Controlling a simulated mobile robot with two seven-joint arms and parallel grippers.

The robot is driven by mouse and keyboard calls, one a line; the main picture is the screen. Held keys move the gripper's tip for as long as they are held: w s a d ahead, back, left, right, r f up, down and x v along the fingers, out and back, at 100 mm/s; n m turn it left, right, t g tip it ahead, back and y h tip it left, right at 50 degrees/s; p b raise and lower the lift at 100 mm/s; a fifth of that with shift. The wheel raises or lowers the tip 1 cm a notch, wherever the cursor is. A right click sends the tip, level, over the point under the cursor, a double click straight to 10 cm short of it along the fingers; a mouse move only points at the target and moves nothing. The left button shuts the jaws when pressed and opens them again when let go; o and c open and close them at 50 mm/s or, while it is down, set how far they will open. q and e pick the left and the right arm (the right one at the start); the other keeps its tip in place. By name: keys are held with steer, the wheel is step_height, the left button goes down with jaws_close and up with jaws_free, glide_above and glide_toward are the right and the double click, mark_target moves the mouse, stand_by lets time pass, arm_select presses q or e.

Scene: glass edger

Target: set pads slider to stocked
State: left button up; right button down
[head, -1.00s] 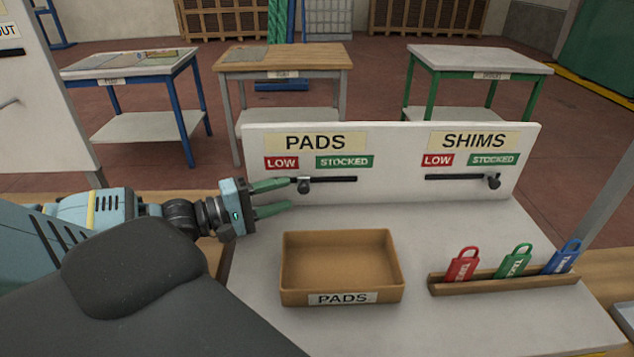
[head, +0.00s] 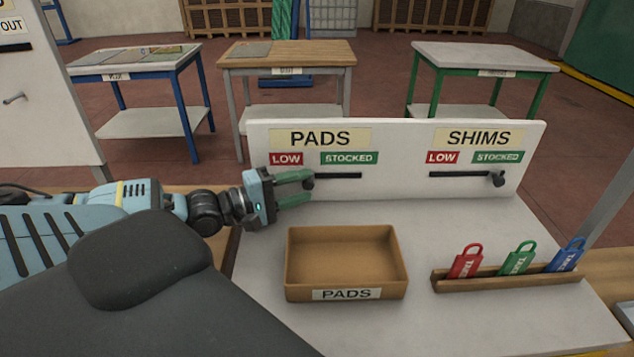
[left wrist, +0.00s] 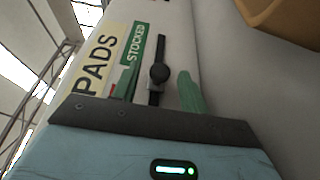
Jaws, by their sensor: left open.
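The pads slider is a dark knob (head: 308,182) on a black horizontal slot (head: 338,176) in the white board. In the left wrist view the knob (left wrist: 159,74) shows ahead, between the two green fingers. I cannot tell whether a finger touches it. My right gripper is not in view.
The shims slider knob (head: 497,180) is at the right end of its slot. An empty PADS bin (head: 346,295) stands below the board. A wooden rack (head: 505,281) with red, green and blue tags is at the right. The bench between is clear.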

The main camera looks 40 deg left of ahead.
mark_target(311, 188)
arm_select(q)
steer(key=shift+x, duration=0.9)
steer(key=shift+w+d+f+b, duration=0.2)
steer(key=shift+w+d+b, duration=0.1)
steer(key=shift+w+b, duration=0.25)
steer(key=shift+w+d+r, duration=0.2)
steer(key=shift+w+d, duration=0.1)
steer(key=shift+w, duration=0.2)
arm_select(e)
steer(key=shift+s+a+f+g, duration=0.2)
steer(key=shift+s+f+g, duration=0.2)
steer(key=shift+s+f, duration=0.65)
arm_select(q)
steer(key=shift+c, duration=0.4)
jaws_close()
